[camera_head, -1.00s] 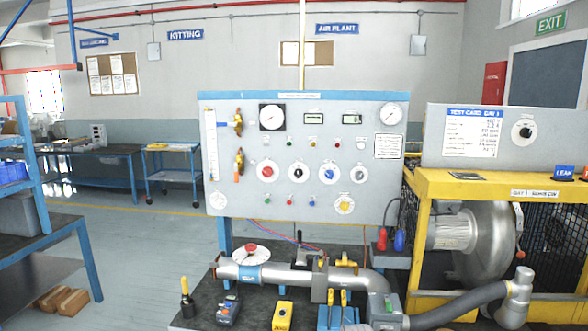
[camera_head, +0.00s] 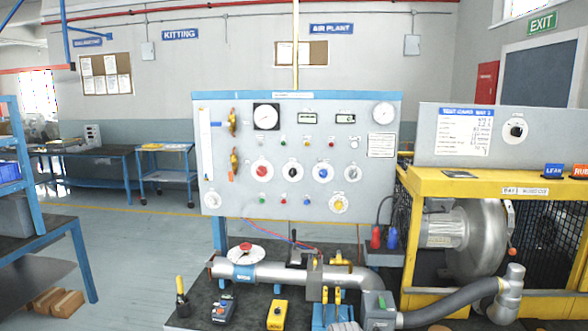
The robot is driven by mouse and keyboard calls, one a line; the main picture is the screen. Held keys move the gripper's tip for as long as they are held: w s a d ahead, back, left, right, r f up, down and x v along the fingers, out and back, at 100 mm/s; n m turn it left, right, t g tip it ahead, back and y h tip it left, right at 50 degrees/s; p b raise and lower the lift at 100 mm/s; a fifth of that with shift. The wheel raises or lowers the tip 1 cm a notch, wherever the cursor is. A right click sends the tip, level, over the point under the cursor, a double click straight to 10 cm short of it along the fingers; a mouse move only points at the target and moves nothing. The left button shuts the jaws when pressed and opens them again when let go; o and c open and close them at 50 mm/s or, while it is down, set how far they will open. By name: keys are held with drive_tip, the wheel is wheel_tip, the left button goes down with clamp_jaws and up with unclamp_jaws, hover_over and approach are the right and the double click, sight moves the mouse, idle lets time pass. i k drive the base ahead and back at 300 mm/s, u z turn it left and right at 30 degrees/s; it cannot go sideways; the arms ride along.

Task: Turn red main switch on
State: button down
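A red rotary knob on a white round dial (camera_head: 262,171) sits at the left of a row of several dials on the grey panel (camera_head: 225,205). A blue, a black and a grey knob share this row. A second red knob on a white disc (camera_head: 245,251) is on top of the pipe below the panel. I cannot tell from the labels which one is the main switch, and the knob positions are too small to read. My gripper is not in this view.
The bench holds a metal pipe (camera_head: 285,272), a yellow box (camera_head: 277,315) and a grey hose (camera_head: 440,316). A yellow-framed blower cage (camera_head: 470,186) stands at right.

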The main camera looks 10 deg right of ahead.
sight(262, 171)
drive_tip(key=k, duration=1.3)
drive_tip(key=u, duration=0.3)
drive_tip(key=i, duration=2.25)
drive_tip(key=z, duration=0.65)
